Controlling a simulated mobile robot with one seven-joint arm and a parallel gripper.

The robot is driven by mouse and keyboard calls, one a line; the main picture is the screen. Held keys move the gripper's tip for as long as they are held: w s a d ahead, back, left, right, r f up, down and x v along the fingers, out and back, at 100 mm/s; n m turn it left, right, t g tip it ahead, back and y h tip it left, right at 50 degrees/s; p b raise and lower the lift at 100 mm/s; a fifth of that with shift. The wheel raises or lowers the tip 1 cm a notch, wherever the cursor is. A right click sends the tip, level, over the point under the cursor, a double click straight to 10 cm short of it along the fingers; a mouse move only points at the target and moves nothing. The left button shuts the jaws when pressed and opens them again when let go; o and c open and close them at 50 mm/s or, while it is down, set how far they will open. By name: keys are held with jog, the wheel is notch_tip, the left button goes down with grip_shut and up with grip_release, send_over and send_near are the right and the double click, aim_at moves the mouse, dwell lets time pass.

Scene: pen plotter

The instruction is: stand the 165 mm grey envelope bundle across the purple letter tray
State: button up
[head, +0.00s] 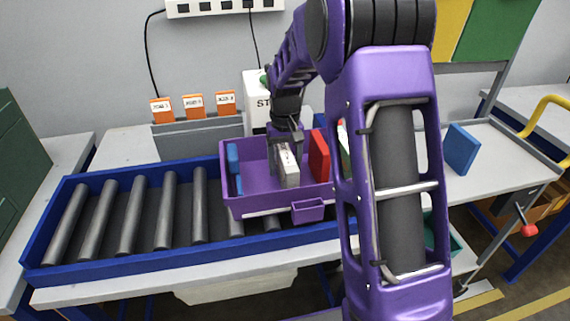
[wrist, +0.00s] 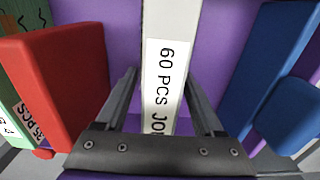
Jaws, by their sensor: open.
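The grey envelope bundle (head: 290,172) stands upright inside the purple letter tray (head: 262,203), near its middle. In the wrist view the bundle (wrist: 167,65) shows a white label reading "60 PCS JO…", and the purple tray floor (wrist: 105,18) lies on both sides. My gripper (wrist: 161,78) is open, with one finger on each side of the bundle and small gaps visible. In the head view my gripper (head: 287,145) is right at the bundle's top. The bundle's lower end is hidden in the tray.
A red bundle (head: 320,157) stands right of the grey one in the tray, and blue pieces (head: 233,158) stand at its left. The tray sits on a blue-framed roller conveyor (head: 120,215). A blue block (head: 461,150) stands on the right bench. My arm hides part of the right side.

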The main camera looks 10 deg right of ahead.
notch_tip(320, 180, up, 12)
jog(key=shift+r+p, duration=0.2)
jog(key=shift+p, duration=0.8)
